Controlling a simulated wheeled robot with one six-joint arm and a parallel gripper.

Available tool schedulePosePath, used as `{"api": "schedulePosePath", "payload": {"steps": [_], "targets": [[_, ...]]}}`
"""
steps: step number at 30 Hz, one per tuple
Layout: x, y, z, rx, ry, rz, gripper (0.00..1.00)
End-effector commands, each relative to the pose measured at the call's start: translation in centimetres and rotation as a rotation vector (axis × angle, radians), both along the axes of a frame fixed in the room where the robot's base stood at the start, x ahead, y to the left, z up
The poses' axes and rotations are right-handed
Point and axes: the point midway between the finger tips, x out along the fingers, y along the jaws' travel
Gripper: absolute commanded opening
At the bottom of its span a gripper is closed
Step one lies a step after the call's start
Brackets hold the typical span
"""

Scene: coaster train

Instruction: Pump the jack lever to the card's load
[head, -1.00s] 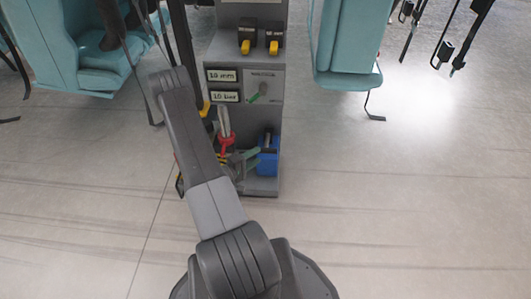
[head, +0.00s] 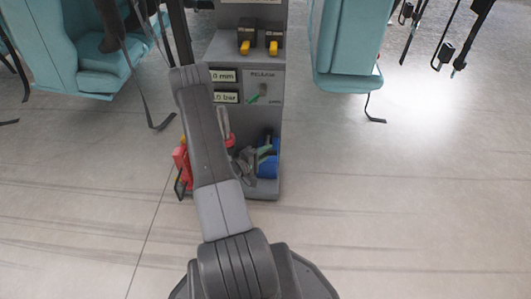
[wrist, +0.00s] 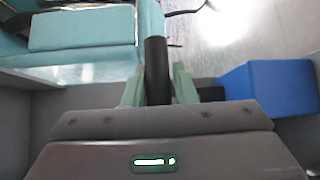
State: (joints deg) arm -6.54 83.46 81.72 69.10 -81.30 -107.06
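In the wrist view the two pale green fingers of my gripper (wrist: 158,92) stand on either side of a dark round bar, which looks like the jack lever's grip (wrist: 157,65), and appear closed on it. In the head view my gripper (head: 243,163) is low at the open bay of the grey cabinet, partly behind my arm. A grey upright rod (head: 223,122) with a red collar (head: 230,141) shows beside my arm. The release panel (head: 263,86) has a small green handle. Two readout labels (head: 225,97) are partly covered by my arm; one ends in "mm", the other in "bar".
A blue block (head: 268,160) sits in the bay to the right and shows in the wrist view (wrist: 270,85). A red part (head: 182,165) is left of my arm. Two yellow-tipped switches (head: 260,45) are above. Teal seats (head: 348,50) flank the cabinet; front floor is clear.

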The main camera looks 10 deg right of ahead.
Motion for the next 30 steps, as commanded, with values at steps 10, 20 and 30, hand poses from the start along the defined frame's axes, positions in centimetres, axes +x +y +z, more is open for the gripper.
{"api": "schedulePosePath", "payload": {"steps": [10,20,30], "targets": [[0.9,-0.2,2.2,0.019,0.060,-0.002,0.00],[3.5,-1.0,6.1,0.065,0.215,-0.001,0.00],[6.7,-1.8,8.4,0.064,0.218,0.003,0.00]]}}
